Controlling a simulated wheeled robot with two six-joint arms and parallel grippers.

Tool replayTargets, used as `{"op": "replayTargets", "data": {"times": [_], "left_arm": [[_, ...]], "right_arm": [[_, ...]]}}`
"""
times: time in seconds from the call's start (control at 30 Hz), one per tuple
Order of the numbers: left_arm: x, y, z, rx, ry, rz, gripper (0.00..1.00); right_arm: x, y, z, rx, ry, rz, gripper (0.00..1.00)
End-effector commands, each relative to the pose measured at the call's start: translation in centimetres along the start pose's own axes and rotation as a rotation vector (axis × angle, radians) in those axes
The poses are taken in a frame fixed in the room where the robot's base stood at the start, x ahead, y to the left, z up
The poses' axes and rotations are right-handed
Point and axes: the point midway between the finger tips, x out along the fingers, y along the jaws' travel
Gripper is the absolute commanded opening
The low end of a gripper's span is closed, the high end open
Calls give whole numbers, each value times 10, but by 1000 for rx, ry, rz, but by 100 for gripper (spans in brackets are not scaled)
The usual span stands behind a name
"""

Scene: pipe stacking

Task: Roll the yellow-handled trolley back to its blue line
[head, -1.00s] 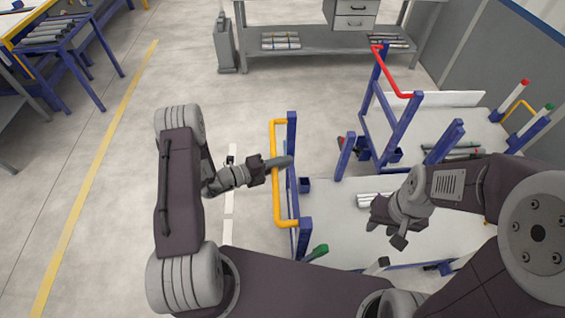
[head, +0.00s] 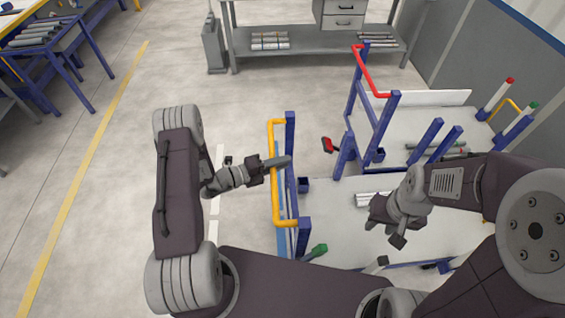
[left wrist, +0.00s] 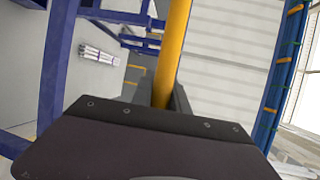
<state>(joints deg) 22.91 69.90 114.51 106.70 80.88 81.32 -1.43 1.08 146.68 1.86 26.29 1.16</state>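The yellow-handled trolley (head: 335,225) has a white deck, blue posts and a yellow handle (head: 277,200) at its left end. My left gripper (head: 277,163) is shut on the handle's upright-looking bar. In the left wrist view the yellow handle (left wrist: 175,50) runs down between the fingers. A blue line (head: 282,240) shows on the floor as a narrow strip just under the handle end; the rest is hidden by the trolley. My right gripper (head: 386,226) looks open and empty above the deck, beside some pale pipes (head: 370,199).
A red-handled trolley (head: 400,130) stands close behind, near the wall at right. A red and black object (head: 328,145) lies on the floor beside it. A grey bench (head: 300,45) is at the back. Floor at left is clear, with a white line (head: 216,190).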

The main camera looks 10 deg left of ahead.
Motion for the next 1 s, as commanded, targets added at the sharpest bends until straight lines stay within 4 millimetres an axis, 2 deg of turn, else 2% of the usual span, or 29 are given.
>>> {"op": "replayTargets", "data": {"times": [0.03, 0.1, 0.47, 0.8, 1.0], "left_arm": [[0, 2, -1, -3, 0, 4, 26], [0, 2, -1, -3, 0, 4, 41], [-5, 1, 1, -2, -3, 2, 41], [-67, 2, 1, -3, -7, 2, 41], [-88, 2, 0, -1, -3, 3, 41]], "right_arm": [[0, 0, 0, 0, 0, 0, 36], [0, 0, 0, 0, 0, 0, 36], [2, 0, 0, 0, 0, 0, 36], [13, 0, 1, 0, 0, 0, 36], [15, 0, 2, 0, 0, 0, 36]]}}
